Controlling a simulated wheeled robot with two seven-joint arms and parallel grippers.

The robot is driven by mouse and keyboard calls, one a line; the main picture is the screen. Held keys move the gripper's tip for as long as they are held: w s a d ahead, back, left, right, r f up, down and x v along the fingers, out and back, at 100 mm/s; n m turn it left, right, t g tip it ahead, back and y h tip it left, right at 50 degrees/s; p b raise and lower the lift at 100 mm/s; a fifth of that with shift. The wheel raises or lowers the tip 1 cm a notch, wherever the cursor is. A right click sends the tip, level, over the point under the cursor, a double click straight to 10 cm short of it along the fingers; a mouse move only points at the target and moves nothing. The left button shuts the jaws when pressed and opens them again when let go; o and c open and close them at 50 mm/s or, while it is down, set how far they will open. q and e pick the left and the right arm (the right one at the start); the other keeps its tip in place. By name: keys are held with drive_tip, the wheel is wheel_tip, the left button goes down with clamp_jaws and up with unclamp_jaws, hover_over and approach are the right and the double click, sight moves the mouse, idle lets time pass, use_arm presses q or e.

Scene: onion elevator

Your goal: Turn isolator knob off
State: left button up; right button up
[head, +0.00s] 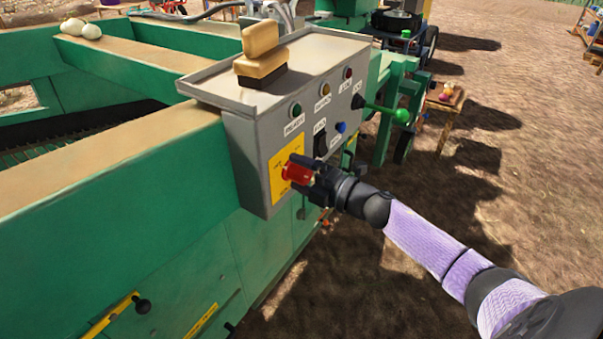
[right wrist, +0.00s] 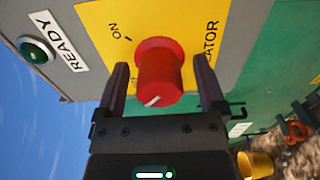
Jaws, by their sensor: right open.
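The red isolator knob (head: 294,173) sits on a yellow plate (head: 281,186) at the lower part of the grey control box's front. In the right wrist view, the knob (right wrist: 158,76) has a white mark at its near end, and "ON" is printed on the yellow plate (right wrist: 110,35). My right gripper (head: 305,170) is at the knob. In the right wrist view, its open fingers (right wrist: 160,64) stand on both sides of the knob, with visible gaps. My left gripper is not in view.
The grey control box (head: 275,90) carries buttons, a green-knobbed lever (head: 401,116) and a wood-backed brush (head: 261,58) on top. Green machine beams (head: 110,180) fill the left. Bare ground lies to the right. A yellow bucket (right wrist: 255,165) shows below in the right wrist view.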

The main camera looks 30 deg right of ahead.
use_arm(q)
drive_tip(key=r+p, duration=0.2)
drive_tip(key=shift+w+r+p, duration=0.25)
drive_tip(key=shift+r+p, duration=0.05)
use_arm(e)
drive_tip(key=v, duration=1)
